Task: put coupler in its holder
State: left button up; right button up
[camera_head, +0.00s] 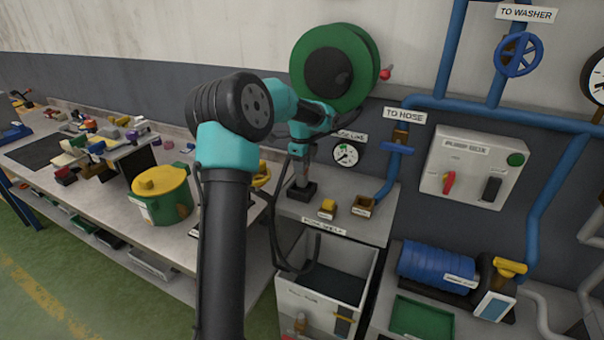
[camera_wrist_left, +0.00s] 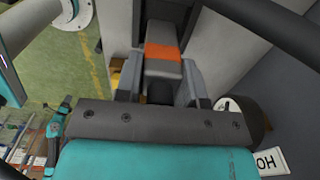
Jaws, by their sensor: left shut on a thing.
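My left gripper (camera_head: 301,168) is over the back left of the shelf under the green reel, pointing down. It is shut on a grey block with an orange band, which I take as the coupler; it shows between the fingers in the left wrist view (camera_wrist_left: 162,52). In the head view it is small and mostly hidden by the gripper. A black base (camera_head: 296,192) sits on the shelf just below the gripper; I cannot tell whether the held piece touches it. A small brown open-topped box (camera_head: 362,206), possibly the holder, stands to the right. My right gripper is not in view.
A yellow block (camera_head: 327,207) lies beside the box. A black hose (camera_head: 275,240) loops down in front of the shelf, over an open grey bin (camera_head: 300,300). A green pot (camera_head: 160,197) stands on the left bench. A blue pipe (camera_head: 388,180) rises behind the box.

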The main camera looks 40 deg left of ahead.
pick_arm(q)
jog(key=shift+w+a+f, duration=0.2)
jog(key=shift+f, duration=1.6)
jog(key=shift+f, duration=0.15)
jog(key=o, duration=1)
jog(key=shift+r, duration=3.9)
